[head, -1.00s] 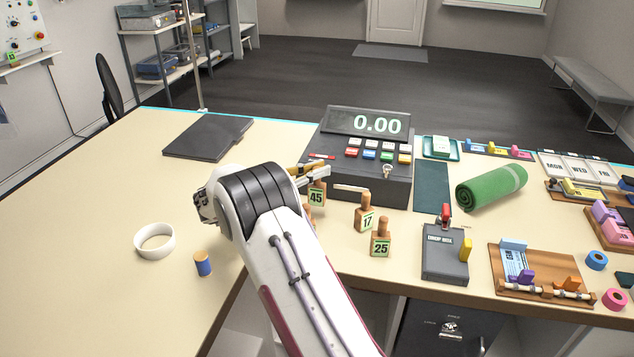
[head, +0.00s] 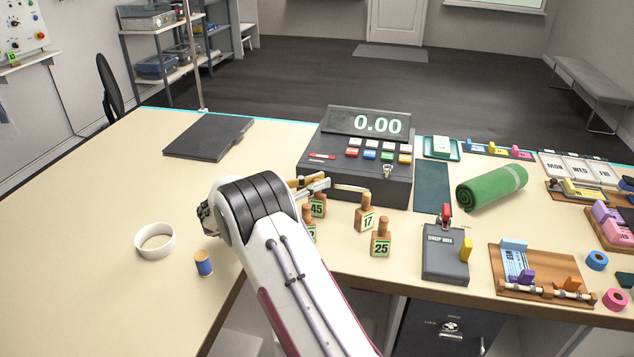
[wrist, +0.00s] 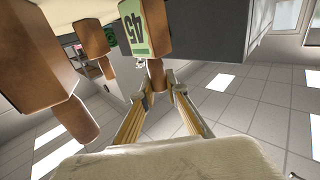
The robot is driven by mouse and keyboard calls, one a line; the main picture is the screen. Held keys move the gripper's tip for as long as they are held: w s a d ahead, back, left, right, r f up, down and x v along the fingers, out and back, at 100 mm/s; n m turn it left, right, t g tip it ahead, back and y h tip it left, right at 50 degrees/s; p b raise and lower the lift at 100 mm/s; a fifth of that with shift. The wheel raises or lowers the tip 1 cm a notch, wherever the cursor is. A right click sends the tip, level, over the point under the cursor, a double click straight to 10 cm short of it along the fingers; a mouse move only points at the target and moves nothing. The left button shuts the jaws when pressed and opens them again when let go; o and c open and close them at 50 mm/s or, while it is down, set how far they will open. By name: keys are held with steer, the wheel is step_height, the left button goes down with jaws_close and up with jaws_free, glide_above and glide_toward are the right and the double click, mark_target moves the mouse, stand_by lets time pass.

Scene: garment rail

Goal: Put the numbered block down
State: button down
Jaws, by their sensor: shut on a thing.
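The numbered block marked 45 (head: 318,209) is wooden with a green number plate and a knob on top.
The cash register (head: 345,185) stands right behind the held block. A grey drop box (head: 445,262) and a green roll (head: 490,188) are to the right. A white ring (head: 155,254) and blue spool (head: 203,268) lie left of my arm. The table's left side is mostly clear.

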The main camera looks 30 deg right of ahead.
steer(key=shift+f, duration=0.15)
steer(key=c, duration=2)
jaws_free()
steer(key=shift+r, duration=0.2)
steer(key=shift+a, duration=0.65)
steer(key=shift+a+r, duration=0.3)
steer(key=shift+r, duration=0.85)
steer(key=shift+a+r, duration=0.25)
steer(key=shift+r, duration=0.95)
steer(key=shift+a+r, duration=0.3)
steer(key=shift+r, duration=0.85)
